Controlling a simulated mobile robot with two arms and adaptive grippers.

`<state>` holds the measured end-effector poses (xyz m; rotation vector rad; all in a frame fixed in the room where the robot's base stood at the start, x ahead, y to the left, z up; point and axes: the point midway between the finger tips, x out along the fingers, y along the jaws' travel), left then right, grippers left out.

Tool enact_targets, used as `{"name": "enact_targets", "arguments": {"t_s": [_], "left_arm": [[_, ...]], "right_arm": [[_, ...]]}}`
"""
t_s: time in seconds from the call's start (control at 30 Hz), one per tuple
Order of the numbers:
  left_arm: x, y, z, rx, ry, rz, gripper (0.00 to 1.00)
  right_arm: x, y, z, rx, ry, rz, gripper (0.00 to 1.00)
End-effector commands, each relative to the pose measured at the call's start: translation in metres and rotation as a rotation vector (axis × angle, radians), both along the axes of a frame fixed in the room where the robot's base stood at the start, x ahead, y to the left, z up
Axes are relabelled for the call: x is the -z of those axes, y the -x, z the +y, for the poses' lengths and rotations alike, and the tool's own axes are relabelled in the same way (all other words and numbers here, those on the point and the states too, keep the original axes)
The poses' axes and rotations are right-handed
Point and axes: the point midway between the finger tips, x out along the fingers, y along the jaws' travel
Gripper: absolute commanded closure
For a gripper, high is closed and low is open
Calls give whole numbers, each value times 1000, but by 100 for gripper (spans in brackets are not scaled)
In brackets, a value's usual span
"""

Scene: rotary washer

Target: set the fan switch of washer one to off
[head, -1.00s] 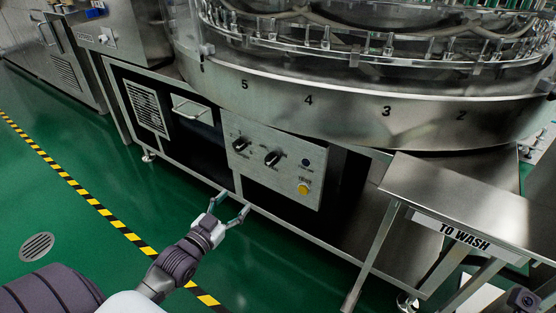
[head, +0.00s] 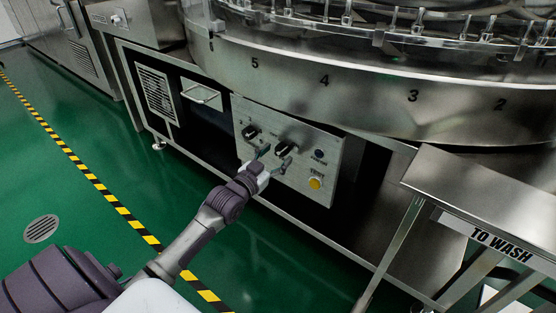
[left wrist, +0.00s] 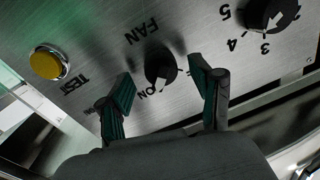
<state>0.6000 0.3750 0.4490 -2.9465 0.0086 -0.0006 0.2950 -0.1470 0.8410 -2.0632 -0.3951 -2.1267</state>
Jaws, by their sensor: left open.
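The fan switch is a black rotary knob (head: 286,148) on the steel control panel (head: 310,185) under the washer drum. In the left wrist view the fan knob (left wrist: 160,68) appears upside down under the label FAN, its white pointer mark near the word ON. My left gripper (head: 274,160) is in front of the panel at this knob. In the left wrist view its two open fingers (left wrist: 166,95) are on either side of the knob, with gaps to it. Another label is partly hidden behind one finger. My right gripper is not in view.
A second, numbered knob (head: 250,132) is left of the fan knob. A yellow TEST button (head: 315,183) and a small dark round fitting (head: 320,154) are to the right. The numbered drum rim (head: 370,95) overhangs above. A steel table marked TO WASH (head: 480,190) stands at right.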

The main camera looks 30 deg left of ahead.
Motion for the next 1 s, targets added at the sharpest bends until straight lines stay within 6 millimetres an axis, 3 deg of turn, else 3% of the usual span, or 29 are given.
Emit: {"name": "enact_targets", "arguments": {"t_s": [0.13,0.47,0.8,1.0], "left_arm": [[0,-12,0,0,-1,-1,35],[0,-14,0,0,-1,1,37],[0,-14,0,0,-1,0,93],[-1,-13,0,0,10,1,95]], "right_arm": [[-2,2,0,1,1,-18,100],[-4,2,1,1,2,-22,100],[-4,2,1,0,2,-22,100],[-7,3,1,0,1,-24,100]]}}
